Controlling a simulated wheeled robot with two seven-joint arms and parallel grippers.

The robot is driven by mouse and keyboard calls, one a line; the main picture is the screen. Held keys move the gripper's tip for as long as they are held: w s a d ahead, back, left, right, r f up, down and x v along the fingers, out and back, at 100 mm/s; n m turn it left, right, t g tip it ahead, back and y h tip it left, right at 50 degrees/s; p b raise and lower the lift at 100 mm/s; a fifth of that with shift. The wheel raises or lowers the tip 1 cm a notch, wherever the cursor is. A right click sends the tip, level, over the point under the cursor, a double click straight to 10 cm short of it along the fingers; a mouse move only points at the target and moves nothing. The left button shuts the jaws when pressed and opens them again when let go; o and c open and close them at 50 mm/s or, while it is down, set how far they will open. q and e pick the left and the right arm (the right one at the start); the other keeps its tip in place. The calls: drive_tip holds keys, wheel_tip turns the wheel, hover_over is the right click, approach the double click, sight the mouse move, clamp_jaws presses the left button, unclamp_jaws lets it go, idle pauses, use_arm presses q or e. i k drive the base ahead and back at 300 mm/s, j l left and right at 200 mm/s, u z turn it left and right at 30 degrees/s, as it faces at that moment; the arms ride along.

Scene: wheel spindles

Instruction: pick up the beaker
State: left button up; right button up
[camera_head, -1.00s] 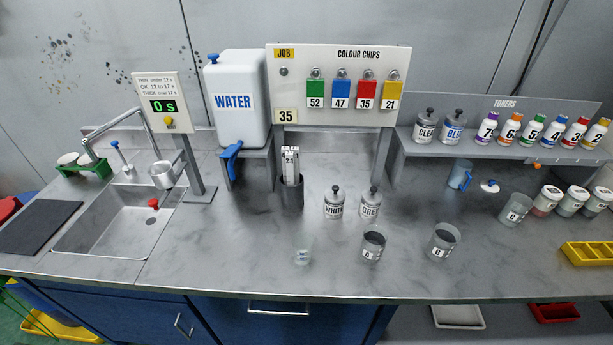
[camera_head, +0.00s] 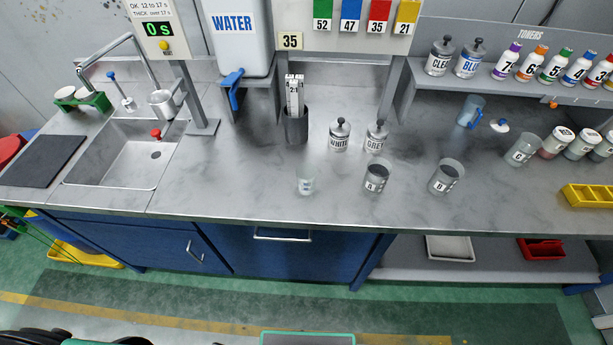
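A small clear beaker-like vessel (camera_head: 305,181) stands upright on the grey worktop near its front edge, left of centre. It is see-through and faint, with a small pale bluish mark on it. Two grey translucent cups with number labels stand to its right, a nearer cup (camera_head: 376,180) and another cup (camera_head: 446,177). A third such cup (camera_head: 521,150) stands farther right. I cannot tell for sure which vessel the task calls the beaker. Neither of my grippers shows in this view.
White canister (camera_head: 340,137) and grey canister (camera_head: 376,138) stand behind the clear vessel. A dark holder (camera_head: 296,126) with upright strips is behind it. The sink (camera_head: 125,155) is left, a blue-handled jug (camera_head: 470,110) right. Worktop (camera_head: 230,185) left of the vessel is clear.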

sight(305, 174)
drive_tip(key=k+l+z, duration=0.5)
drive_tip(key=z, duration=0.2)
